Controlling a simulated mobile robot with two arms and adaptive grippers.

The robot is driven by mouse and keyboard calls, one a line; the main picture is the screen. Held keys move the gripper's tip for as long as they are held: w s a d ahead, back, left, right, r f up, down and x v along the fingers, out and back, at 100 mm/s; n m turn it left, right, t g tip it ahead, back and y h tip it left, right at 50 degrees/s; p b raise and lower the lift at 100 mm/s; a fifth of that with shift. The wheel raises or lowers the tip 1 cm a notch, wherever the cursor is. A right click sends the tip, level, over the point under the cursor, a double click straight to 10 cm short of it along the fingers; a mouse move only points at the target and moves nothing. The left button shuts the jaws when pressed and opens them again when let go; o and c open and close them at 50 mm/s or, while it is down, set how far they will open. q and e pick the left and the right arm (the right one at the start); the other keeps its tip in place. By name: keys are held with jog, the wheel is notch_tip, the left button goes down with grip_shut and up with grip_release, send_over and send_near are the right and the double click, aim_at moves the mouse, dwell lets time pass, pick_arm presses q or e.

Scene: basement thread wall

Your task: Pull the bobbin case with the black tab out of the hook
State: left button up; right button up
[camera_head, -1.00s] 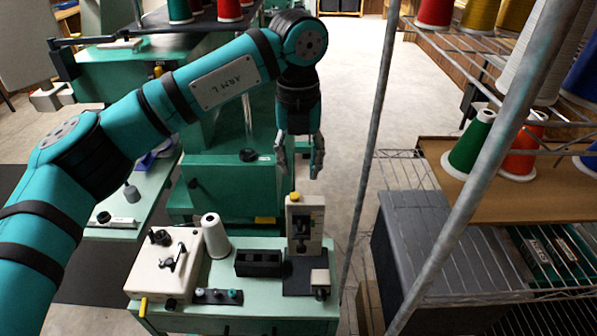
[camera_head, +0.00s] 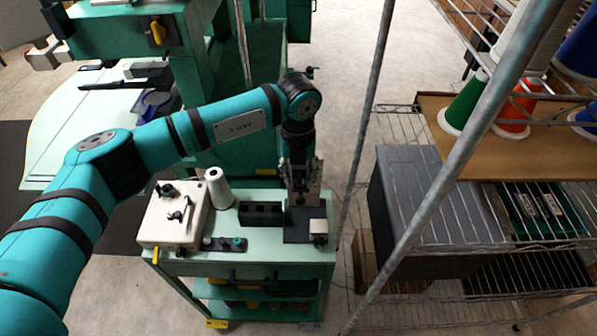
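The stand rises from a dark base plate (camera_head: 296,237). The gripper covers most of the stand's face, so the hook and the bobbin case with the black tab cannot be made out. The fingers are small and blend with the stand, so I cannot tell whether they touch anything. My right gripper is not in view.
The green cart top (camera_head: 225,261) also holds a cream box (camera_head: 172,221), a white thread cone (camera_head: 219,188), a black block (camera_head: 261,214) and a small tool strip (camera_head: 225,243). A slanted metal post (camera_head: 470,138) and a wire rack stand at the right.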

aim_at(298, 179)
pick_arm(q)
jog(key=shift+f, duration=0.5)
grip_shut()
jog(key=shift+r+p, duration=0.55)
jog(key=shift+r, duration=1)
jog(key=shift+r, duration=0.1)
jog(key=shift+r+p, duration=0.75)
jog(key=shift+r, duration=1.15)
